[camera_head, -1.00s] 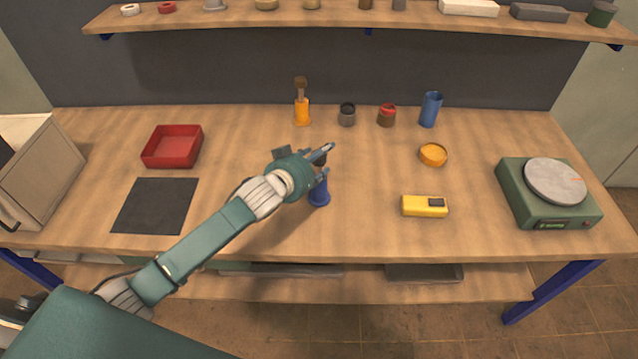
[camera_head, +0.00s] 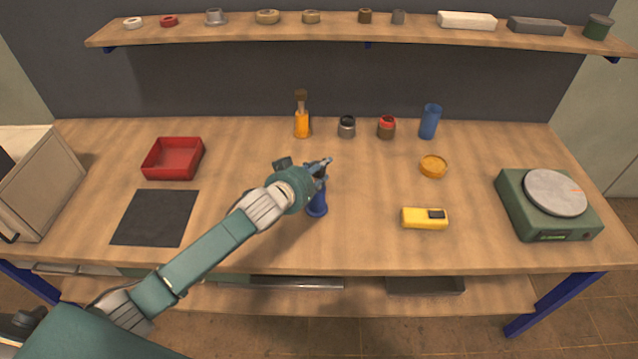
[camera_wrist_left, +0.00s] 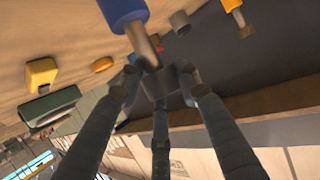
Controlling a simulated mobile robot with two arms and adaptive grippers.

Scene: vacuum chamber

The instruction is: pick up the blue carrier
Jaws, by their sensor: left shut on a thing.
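The blue carrier (camera_head: 316,205) stands upright near the middle of the table, its wide base at the tabletop; I cannot tell if it is raised at all. My left gripper (camera_head: 319,172) is shut on its upper part, which the fingers mostly hide in the head view. The fingers of my left gripper (camera_wrist_left: 158,82) close around the dark end of that stem. My right gripper is not in view.
Behind the carrier stand an orange holder (camera_head: 302,125), a grey jar (camera_head: 347,127), a red-topped jar (camera_head: 387,129) and a blue cylinder (camera_head: 430,122). A yellow box (camera_head: 424,218) and a green scale (camera_head: 520,215) lie right; a red tray (camera_head: 155,172) is left. Table around the carrier is clear.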

